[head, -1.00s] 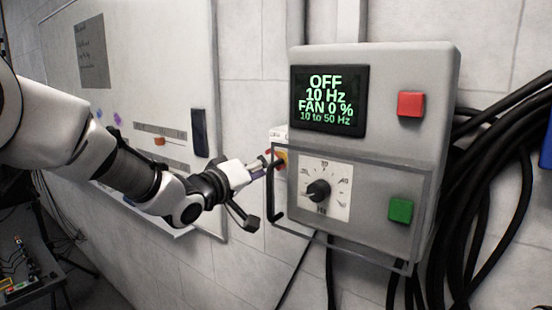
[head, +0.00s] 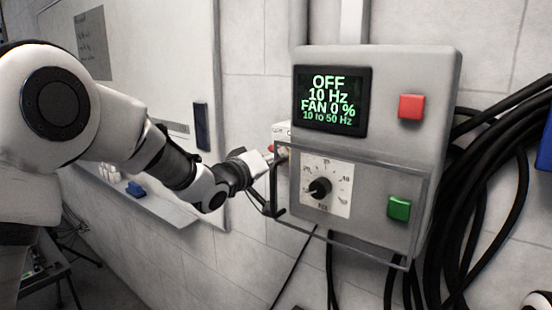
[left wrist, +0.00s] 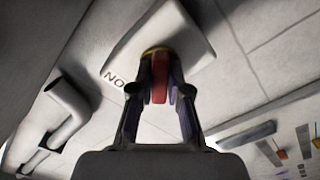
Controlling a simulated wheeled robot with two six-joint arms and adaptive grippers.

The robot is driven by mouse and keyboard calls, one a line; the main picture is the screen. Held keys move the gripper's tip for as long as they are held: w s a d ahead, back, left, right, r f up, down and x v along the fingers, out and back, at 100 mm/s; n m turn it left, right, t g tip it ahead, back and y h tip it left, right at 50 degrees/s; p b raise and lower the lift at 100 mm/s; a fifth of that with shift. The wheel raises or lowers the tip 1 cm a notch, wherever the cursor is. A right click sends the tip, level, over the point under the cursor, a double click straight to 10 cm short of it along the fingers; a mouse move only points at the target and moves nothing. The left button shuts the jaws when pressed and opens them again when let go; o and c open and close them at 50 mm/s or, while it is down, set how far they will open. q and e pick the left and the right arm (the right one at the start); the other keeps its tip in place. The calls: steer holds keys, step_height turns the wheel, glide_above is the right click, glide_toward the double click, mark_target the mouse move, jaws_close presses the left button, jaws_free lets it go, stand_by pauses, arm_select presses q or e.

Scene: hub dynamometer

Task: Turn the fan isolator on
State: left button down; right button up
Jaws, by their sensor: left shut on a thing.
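The fan isolator is a small light grey box (head: 281,131) on the wall, just left of the control box and partly hidden behind it. In the left wrist view its red handle (left wrist: 160,79) stands out from a yellow ring (left wrist: 160,51) on the box face (left wrist: 190,45). An "ON" mark (left wrist: 115,79) shows upside down beside it. My left gripper (left wrist: 160,92) is shut on the red handle, one finger on each side. In the head view my left gripper (head: 272,161) reaches the isolator, with the handle mostly hidden.
The control box (head: 380,65) has a display (head: 331,101) reading OFF, 10 Hz, FAN 0 %. A clear hinged guard (head: 345,236) covers its dial (head: 320,188) and green button (head: 399,208), close to my left gripper. A red button (head: 411,106) is above. Black cables (head: 465,230) hang at right.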

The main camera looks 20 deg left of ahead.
arm_select(q)
steer(key=shift+m, duration=0.3)
steer(key=m+b, duration=0.3)
steer(key=m, duration=0.1)
steer(key=shift+f, duration=0.2)
steer(key=m+b, duration=0.3)
steer(key=m, duration=0.1)
steer(key=shift+m, duration=0.3)
steer(key=m+b, duration=0.3)
steer(key=m, duration=0.1)
steer(key=shift+d+m, duration=0.1)
steer(key=shift+m, duration=0.2)
steer(key=shift+r+m+b, duration=0.1)
steer(key=shift+m+b, duration=1.1)
steer(key=shift+m, duration=0.9)
steer(key=c, duration=1.1)
jaws_free()
steer(key=shift+r, duration=0.1)
